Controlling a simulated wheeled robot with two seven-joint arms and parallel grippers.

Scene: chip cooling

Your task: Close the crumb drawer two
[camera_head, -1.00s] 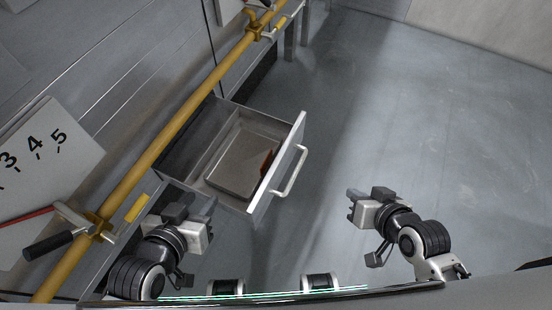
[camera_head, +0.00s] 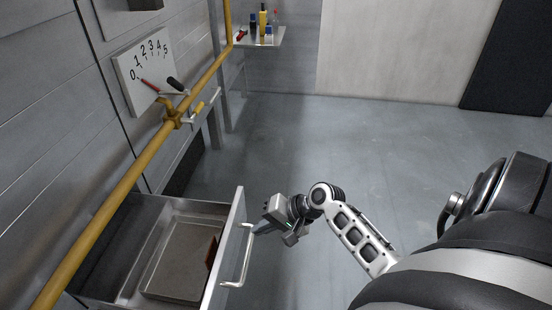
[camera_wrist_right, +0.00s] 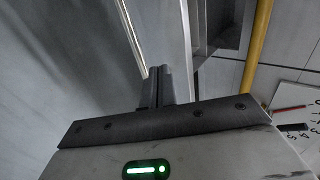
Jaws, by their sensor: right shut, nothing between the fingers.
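The crumb drawer (camera_head: 225,255) is pulled out in the head view, with its bar handle (camera_head: 243,265) on the front. Inside lies a shallow metal tray (camera_head: 160,272) with a small brown piece (camera_head: 212,252) at its right side. My right gripper (camera_head: 257,230) is shut and empty, at the outer side of the drawer front near the handle's far end; I cannot tell whether it touches. In the right wrist view the closed fingers (camera_wrist_right: 158,72) point at a pale panel with a bright bar beside them. My left gripper is out of view.
A yellow pipe (camera_head: 140,169) runs along the wall above the drawer. A dial board (camera_head: 143,70) with numbers and a lever valve (camera_head: 174,118) are beyond. A small shelf (camera_head: 262,40) holds bottles. The floor (camera_head: 390,170) to the right is open.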

